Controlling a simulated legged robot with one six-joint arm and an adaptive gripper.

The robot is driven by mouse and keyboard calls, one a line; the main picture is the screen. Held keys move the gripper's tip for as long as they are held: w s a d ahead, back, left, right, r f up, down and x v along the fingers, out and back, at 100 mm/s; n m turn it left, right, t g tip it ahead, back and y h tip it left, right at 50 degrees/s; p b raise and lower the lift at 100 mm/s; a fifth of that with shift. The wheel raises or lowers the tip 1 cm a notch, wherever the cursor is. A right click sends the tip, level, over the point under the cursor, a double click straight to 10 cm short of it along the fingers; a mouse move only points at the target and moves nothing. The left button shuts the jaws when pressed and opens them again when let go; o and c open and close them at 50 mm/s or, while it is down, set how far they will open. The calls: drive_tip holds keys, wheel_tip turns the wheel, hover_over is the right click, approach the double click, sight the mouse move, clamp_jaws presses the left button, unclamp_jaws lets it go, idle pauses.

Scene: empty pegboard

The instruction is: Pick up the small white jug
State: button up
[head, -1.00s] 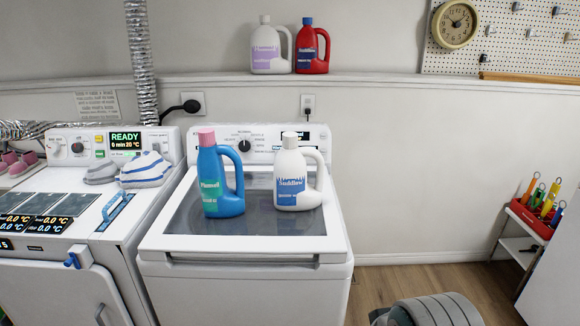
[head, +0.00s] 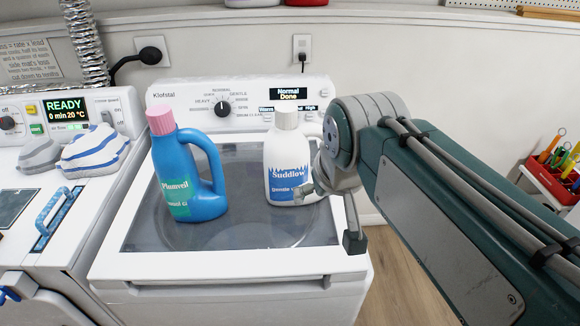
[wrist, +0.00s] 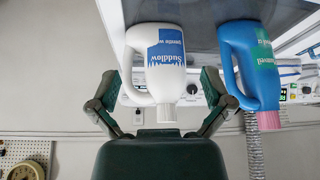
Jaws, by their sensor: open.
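The small white jug (head: 284,170) with a blue "Suddlow" label and white cap stands upright on the dark glass lid of the right washer. It also shows in the wrist view (wrist: 158,75), upside down in that picture, with its cap toward my gripper. My gripper (head: 330,215) is at the jug's right side in the head view, and hides part of its handle and right edge. In the wrist view my gripper (wrist: 160,85) has its two fingers spread wide, one to each side of the jug. I cannot tell whether a finger touches it.
A blue jug (head: 186,175) with a pink cap stands close to the left of the white jug. The washer's control panel (head: 240,105) rises behind both. Folded cloths (head: 92,150) lie on the left machine. A red caddy (head: 553,181) stands at the far right.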

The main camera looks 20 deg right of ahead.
drive_tip(key=w+r, duration=0.7)
drive_tip(key=w, duration=0.4)
drive_tip(key=m+g, duration=0.1)
approach(286, 108)
drive_tip(key=f, duration=0.1)
drive_tip(key=shift+h, duration=0.3)
drive_tip(key=x, duration=1.1)
drive_tip(key=shift+w+a, duration=0.15)
drive_tip(key=shift+a, duration=0.1)
drive_tip(key=shift+r, duration=0.1)
drive_tip(key=c, duration=1.3)
